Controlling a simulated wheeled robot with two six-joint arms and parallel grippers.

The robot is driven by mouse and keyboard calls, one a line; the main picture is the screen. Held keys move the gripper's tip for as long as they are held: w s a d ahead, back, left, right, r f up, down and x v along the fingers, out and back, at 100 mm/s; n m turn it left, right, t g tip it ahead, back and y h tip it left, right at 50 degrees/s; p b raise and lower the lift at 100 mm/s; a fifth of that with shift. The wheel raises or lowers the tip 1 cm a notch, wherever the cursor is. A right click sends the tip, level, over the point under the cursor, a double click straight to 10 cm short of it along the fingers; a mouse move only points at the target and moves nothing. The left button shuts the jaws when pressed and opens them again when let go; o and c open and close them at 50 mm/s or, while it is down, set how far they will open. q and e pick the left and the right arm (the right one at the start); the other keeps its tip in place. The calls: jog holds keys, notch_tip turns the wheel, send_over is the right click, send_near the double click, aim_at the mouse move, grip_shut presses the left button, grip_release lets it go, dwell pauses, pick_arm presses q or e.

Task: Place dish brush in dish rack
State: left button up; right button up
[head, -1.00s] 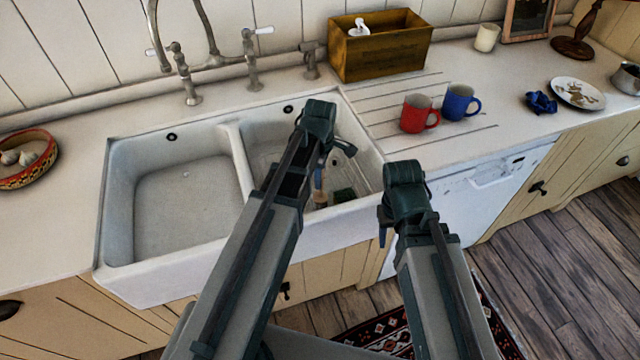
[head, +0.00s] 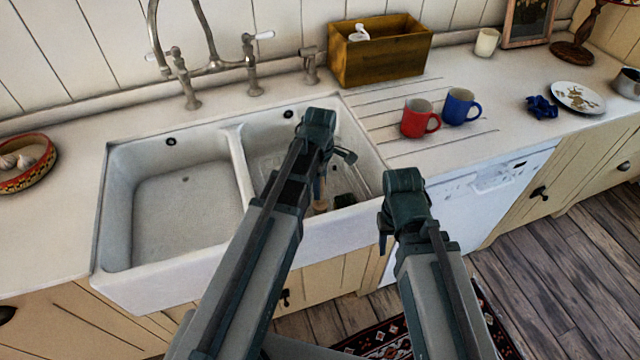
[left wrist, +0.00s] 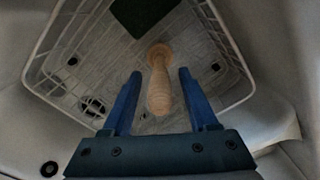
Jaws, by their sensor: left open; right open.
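The dish brush shows as a pale wooden handle (left wrist: 160,80) in the left wrist view, with a small part of it (head: 321,204) in the head view. My left gripper (left wrist: 158,76) is open over the right sink basin, its blue fingers on either side of the handle with gaps. A white wire rack (left wrist: 62,35) lies in that basin, and the handle appears against its floor. How the brush head rests is hidden. My right gripper (head: 384,232) is open and empty in front of the sink's right front corner; its fingers are mostly hidden.
A dark green block (left wrist: 140,12) lies by the rack's far side. The left basin (head: 185,205) is empty. A red mug (head: 416,120) and blue mug (head: 459,106) stand on the drainer, a wooden box (head: 385,58) behind. The tap (head: 180,85) rises behind the sink.

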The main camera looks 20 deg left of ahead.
pick_arm(q)
notch_tip(320, 180, up, 12)
jog(key=p, duration=1.2)
jog(key=shift+r, duration=0.2)
jog(key=shift+s+d+f+m, duration=0.1)
jog(key=shift+s+d+m, duration=0.15)
jog(key=shift+s+m, duration=0.05)
jog(key=s+d+m+y, duration=0.1)
jog(key=s+d+m, duration=0.8)
jog(key=m, duration=1.1)
jog(key=s, duration=0.4)
jog(key=shift+s+d+m, duration=0.2)
jog(key=shift+s+m, duration=0.15)
jog(key=shift+m, duration=0.05)
